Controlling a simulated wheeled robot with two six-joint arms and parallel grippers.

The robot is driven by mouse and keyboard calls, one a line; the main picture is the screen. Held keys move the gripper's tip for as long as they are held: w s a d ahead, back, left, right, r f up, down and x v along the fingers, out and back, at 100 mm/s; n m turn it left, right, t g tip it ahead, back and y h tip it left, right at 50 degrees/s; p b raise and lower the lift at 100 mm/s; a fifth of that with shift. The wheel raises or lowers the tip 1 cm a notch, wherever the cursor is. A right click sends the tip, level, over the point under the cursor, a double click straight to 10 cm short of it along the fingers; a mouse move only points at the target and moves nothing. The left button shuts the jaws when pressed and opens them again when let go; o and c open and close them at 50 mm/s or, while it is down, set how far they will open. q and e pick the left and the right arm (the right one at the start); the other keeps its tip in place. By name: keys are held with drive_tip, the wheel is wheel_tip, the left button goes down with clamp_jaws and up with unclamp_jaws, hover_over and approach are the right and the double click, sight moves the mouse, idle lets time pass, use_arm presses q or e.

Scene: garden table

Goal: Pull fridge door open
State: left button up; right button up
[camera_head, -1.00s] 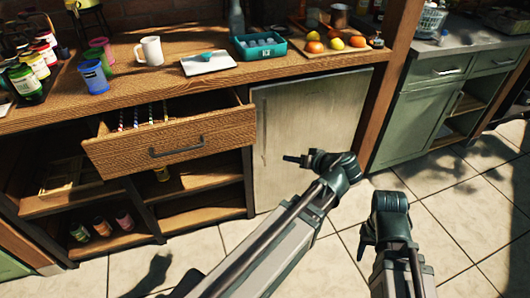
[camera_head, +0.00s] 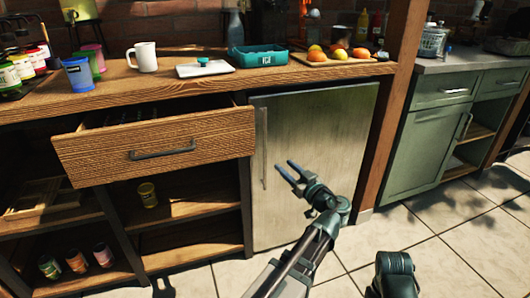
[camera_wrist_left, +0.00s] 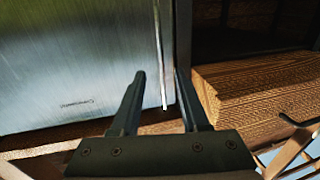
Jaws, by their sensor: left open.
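The fridge is the silver metal front under the counter, and its door (camera_head: 325,150) is closed. Its thin upright handle (camera_head: 264,150) runs along the door's left edge. My left gripper (camera_head: 285,165) is open and empty in front of the door, just right of the handle in the head view. In the left wrist view the handle (camera_wrist_left: 160,55) shows between the two open fingers (camera_wrist_left: 160,75); I cannot tell whether they touch it. My right gripper (camera_head: 394,275) is partly cut off at the bottom edge, and its jaws are not clear.
A wooden drawer (camera_head: 155,144) stands pulled out just left of the fridge; it also shows in the left wrist view (camera_wrist_left: 250,90). Open shelves lie below it. A wooden post (camera_head: 392,110) stands right of the fridge. The tiled floor (camera_head: 450,240) in front is clear.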

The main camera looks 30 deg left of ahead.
sight(265, 149)
use_arm(q)
drive_tip(key=x, duration=1.3)
drive_tip(key=shift+a, duration=0.15)
drive_tip(key=shift+w, duration=0.1)
clamp_jaws()
idle(0.9)
